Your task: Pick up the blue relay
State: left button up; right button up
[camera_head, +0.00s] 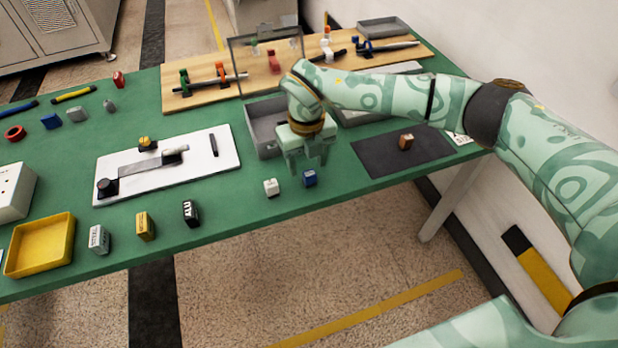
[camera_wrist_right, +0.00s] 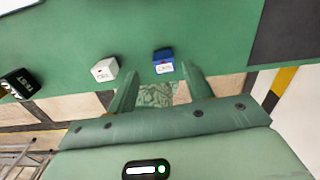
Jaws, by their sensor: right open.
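The blue relay (camera_head: 309,178) is a small blue block with a white label, standing near the front edge of the green table. It also shows in the right wrist view (camera_wrist_right: 163,61), ahead of the fingertips and between their lines. My right gripper (camera_head: 308,168) is open and empty, pointing down just above and behind the relay in the head view. Its two fingers also show in the right wrist view (camera_wrist_right: 162,84). I cannot tell whether a finger touches the relay. My left gripper is not in view.
A white relay (camera_head: 271,187) stands close to the left of the blue one. A black block (camera_head: 190,213) and a yellow block (camera_head: 145,226) stand further left. A grey tray (camera_head: 262,145) lies behind, and a dark mat (camera_head: 375,160) with a brown block (camera_head: 406,141) lies right.

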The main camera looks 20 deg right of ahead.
aim_at(309, 173)
jog(key=f, duration=0.1)
jog(key=f+b, duration=0.1)
jog(key=f, duration=0.2)
jog(key=shift+d+f, duration=0.25)
jog(key=shift+f, duration=0.1)
jog(key=shift+s+r, duration=0.1)
jog(key=shift+c, duration=0.6)
jog(key=c, duration=0.9)
jog(key=shift+c, duration=0.2)
jog(key=shift+r, duration=0.15)
